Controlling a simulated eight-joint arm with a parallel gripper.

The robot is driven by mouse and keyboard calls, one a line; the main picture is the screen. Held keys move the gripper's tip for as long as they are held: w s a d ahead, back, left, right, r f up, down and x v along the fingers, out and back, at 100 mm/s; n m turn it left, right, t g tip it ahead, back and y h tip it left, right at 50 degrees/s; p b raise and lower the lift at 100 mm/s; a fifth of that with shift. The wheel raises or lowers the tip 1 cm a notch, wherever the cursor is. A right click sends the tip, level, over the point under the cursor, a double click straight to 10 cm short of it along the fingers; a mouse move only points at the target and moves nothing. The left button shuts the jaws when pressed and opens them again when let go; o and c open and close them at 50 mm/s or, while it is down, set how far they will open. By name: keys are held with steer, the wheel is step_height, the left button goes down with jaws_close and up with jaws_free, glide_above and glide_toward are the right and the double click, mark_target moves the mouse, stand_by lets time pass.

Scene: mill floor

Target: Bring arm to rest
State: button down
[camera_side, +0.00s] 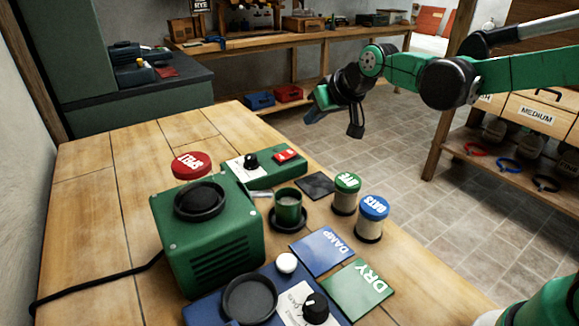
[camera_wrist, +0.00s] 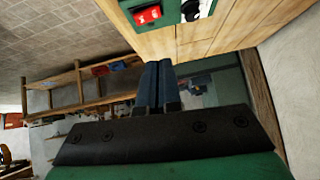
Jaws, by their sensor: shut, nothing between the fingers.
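My gripper (camera_side: 331,118) hangs in the air past the far right edge of the wooden table (camera_side: 98,200), over the tiled floor, with my green arm reaching in from the right in the side view. Its fingers (camera_wrist: 155,85) are together and empty in the wrist view. The gripper touches nothing. In the side view, a green mill (camera_side: 215,245) and a green control box (camera_side: 268,172) with a red switch stand on the table. That red switch also shows at the top of the wrist view (camera_wrist: 147,15).
Jars marked RYE (camera_side: 345,195) and OATS (camera_side: 371,220), a green cup (camera_side: 288,207), DAMP (camera_side: 322,250) and DRY (camera_side: 359,290) cards and a blue scale (camera_side: 210,310) crowd the table's right side. A shelf with MEDIUM drawers (camera_side: 537,113) stands right. Floor between is clear.

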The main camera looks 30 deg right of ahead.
steer(key=s+f, duration=0.1)
steer(key=s, duration=0.7)
steer(key=s+d+f+g, duration=0.1)
steer(key=s+f, duration=0.1)
steer(key=s, duration=0.7)
steer(key=shift+f+g+h, duration=0.25)
steer(key=shift+g+h, duration=0.05)
